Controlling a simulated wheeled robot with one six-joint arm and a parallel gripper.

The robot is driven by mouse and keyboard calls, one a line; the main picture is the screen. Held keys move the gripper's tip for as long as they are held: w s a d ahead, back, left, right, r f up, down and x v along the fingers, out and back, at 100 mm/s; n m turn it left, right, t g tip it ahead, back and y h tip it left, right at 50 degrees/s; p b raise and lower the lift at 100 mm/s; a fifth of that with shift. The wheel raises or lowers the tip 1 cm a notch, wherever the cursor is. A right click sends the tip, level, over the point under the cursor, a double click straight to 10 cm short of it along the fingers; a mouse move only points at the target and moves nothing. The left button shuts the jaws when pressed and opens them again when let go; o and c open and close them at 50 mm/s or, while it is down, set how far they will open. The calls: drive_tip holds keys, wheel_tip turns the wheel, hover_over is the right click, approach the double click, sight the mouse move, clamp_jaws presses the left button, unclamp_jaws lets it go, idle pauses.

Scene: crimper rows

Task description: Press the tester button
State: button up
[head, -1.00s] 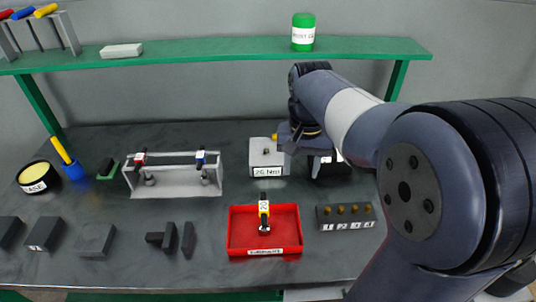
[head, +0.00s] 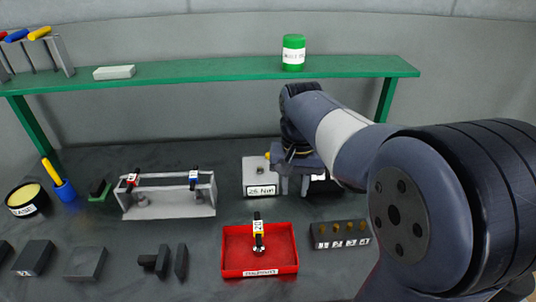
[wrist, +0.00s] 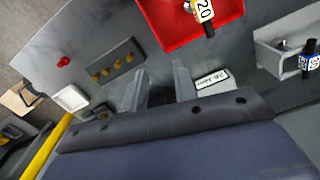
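The grey tester box (head: 257,182) with a "Nm" label stands at the back centre of the bench, with a small metal fitting on top. Its label also shows in the wrist view (wrist: 211,78). A small yellow part (head: 267,155) shows at its upper right corner; I cannot tell whether it is the button. My gripper (head: 295,193) is just right of the box, pointing down. In the wrist view, my gripper (wrist: 161,68) has its two fingers apart with nothing between them. I cannot tell whether it touches the box.
A red tray (head: 230,262) with a labelled tool lies in front of the box. A dark block with several brass pegs (head: 340,234) is to the right. A grey rack (head: 168,208) stands to the left. A green shelf (head: 210,73) runs above. In the wrist view there is a red knob (wrist: 64,62).

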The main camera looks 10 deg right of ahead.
clamp_jaws()
idle(1.4)
